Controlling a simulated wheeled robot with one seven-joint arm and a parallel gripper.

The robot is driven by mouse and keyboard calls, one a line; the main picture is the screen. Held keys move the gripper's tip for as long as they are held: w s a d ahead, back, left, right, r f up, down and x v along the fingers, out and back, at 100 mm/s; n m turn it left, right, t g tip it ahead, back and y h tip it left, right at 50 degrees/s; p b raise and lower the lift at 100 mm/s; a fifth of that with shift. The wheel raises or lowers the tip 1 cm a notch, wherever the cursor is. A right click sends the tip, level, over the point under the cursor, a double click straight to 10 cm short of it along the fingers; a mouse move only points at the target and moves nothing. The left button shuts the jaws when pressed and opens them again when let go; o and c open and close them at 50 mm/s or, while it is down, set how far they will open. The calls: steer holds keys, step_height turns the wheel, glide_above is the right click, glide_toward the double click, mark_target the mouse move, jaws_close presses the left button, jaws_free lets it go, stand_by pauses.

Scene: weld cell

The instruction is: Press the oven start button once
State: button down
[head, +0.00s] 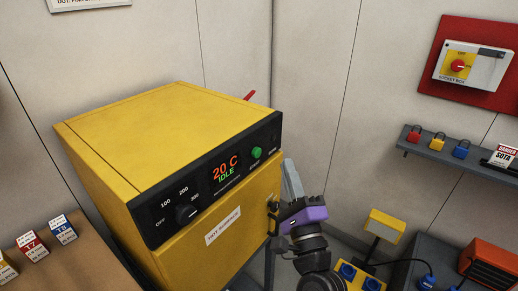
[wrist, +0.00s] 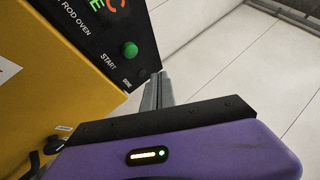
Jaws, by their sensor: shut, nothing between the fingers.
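The yellow rod oven (head: 150,118) stands in the middle left of the head view, with a black control panel (head: 222,176) along its front top edge. The green start button (head: 256,153) sits near the panel's right end, beside a display reading 20 C IDLE (head: 225,169). My gripper (head: 291,178) is shut and empty, just right of the oven's front corner. In the wrist view its fingers (wrist: 157,90) are together, below and right of the button and apart from it.
A dial (head: 187,213) is on the panel's left. The oven door has a latch (head: 273,207) close to my gripper. At right are a red-backed isolator switch (head: 458,66), a shelf with padlocks (head: 437,143), and a yellow box with blue sockets (head: 360,277). A side table holds small boxes (head: 31,247).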

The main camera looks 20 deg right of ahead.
steer(key=shift+w+a+p, duration=0.25)
steer(key=shift+w+a, duration=0.45)
steer(key=shift+w, duration=0.25)
steer(key=shift+w+a+p, duration=0.25)
steer(key=shift+w+a, duration=0.45)
steer(key=shift+w, duration=0.25)
stand_by(0.7)
steer(key=shift+w+a, duration=0.25)
steer(key=shift+w, duration=0.1)
steer(key=shift+w+a, duration=0.35)
steer(key=shift+w, duration=0.1)
stand_by(0.9)
stand_by(0.4)
steer(key=shift+s+d, duration=0.6)
steer(key=shift+s, duration=0.2)
steer(key=shift+s+d+b, duration=0.45)
steer(key=shift+s+d, duration=0.3)
steer(key=shift+s, duration=0.3)
steer(key=shift+s+d+b, duration=0.45)
steer(key=shift+s+d, duration=0.25)
steer(key=shift+s, duration=0.3)
